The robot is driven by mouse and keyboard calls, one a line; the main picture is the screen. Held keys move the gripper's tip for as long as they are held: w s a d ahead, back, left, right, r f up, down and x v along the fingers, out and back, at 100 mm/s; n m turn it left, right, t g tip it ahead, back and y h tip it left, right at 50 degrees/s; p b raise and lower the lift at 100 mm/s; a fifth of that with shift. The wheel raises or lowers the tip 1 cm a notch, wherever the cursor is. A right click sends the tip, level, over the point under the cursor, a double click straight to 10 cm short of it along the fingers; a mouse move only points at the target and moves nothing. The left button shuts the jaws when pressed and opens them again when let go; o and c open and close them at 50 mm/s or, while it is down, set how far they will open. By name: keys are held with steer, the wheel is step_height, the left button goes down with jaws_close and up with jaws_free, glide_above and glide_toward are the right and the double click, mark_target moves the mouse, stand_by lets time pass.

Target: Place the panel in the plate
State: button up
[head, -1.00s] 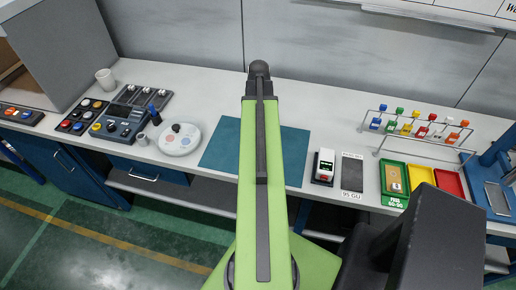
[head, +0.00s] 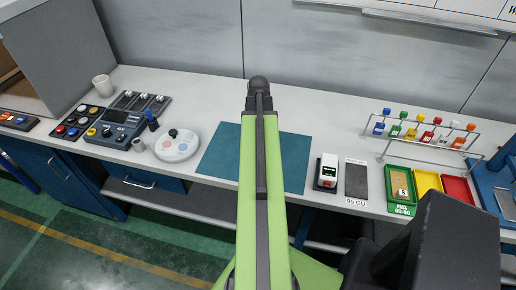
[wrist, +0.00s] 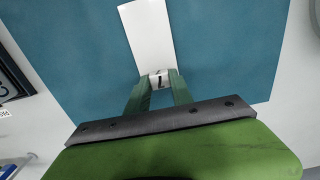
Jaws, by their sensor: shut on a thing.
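The panel (wrist: 149,35) is a white rectangular strip in the wrist view, over the teal mat. My gripper (wrist: 160,78) is shut on its near end, where a small dark mark shows between the green fingers. I cannot tell whether the panel touches the mat. In the head view my green arm hides both the gripper and the panel. The plate (head: 178,154) is round and white, on the bench to the left of the mat, with a few small discs on it. My gripper is not over the plate.
The teal mat (head: 222,160) lies mid-bench. Right of the mat are a white-and-black meter (head: 327,172), a dark grey plaque (head: 356,180), coloured trays (head: 427,183) and a wire rack (head: 425,155).

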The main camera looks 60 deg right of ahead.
jaws_close()
steer(key=shift+r, duration=0.1)
